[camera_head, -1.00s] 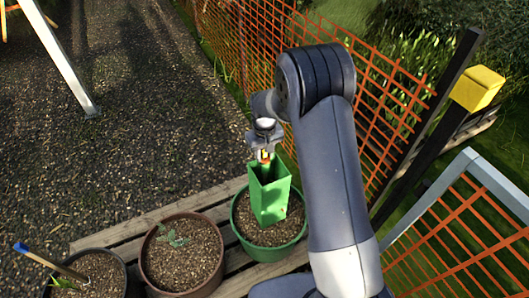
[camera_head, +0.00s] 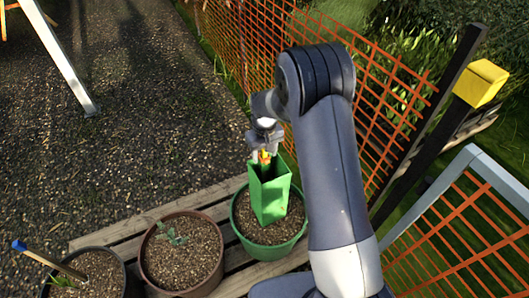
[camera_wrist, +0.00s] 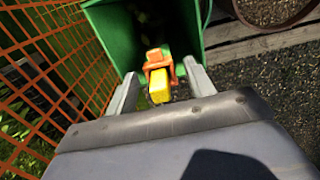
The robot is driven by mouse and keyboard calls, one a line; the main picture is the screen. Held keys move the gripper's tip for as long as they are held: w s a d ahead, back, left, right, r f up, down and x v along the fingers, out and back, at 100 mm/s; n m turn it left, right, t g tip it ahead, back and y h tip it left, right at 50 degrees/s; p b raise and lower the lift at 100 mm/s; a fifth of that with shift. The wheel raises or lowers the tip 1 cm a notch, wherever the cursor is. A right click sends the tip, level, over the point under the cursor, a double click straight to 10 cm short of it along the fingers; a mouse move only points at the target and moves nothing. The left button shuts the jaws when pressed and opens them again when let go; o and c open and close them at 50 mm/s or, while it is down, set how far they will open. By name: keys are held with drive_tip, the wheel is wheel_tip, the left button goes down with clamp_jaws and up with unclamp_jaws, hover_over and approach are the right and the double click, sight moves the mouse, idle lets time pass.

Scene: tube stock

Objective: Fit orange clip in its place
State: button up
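The orange clip (camera_wrist: 157,62) is at the mouth of a green square tube (camera_head: 271,198), beside a yellow block-like end (camera_wrist: 160,88) that comes nearer the wrist camera. In the head view the clip is a small orange spot (camera_head: 264,156) under my gripper. My gripper (camera_wrist: 161,70) points down over the tube. Its two fingers stand apart, one on each side of the clip, with a narrow gap seen on both sides. Whether the clip goes around the yellow-ended piece cannot be told. The tube stands upright in a green pot (camera_head: 240,232) of soil.
A brown pot (camera_head: 147,265) with a seedling and a dark pot (camera_head: 118,266) with a blue-tipped stake (camera_head: 48,262) stand left on wooden slats (camera_head: 125,240). Orange mesh fence (camera_head: 375,95) runs close behind the tube. A yellow-topped post (camera_head: 481,83) stands at right.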

drive_tip(key=shift+o, duration=0.2)
wheel_tip(320, 180, up, 11)
drive_tip(key=shift+f, duration=0.1)
idle(0.4)
drive_tip(key=shift+f+p, duration=0.6)
drive_tip(key=shift+f, duration=4)
drive_tip(key=shift+f, duration=0.1)
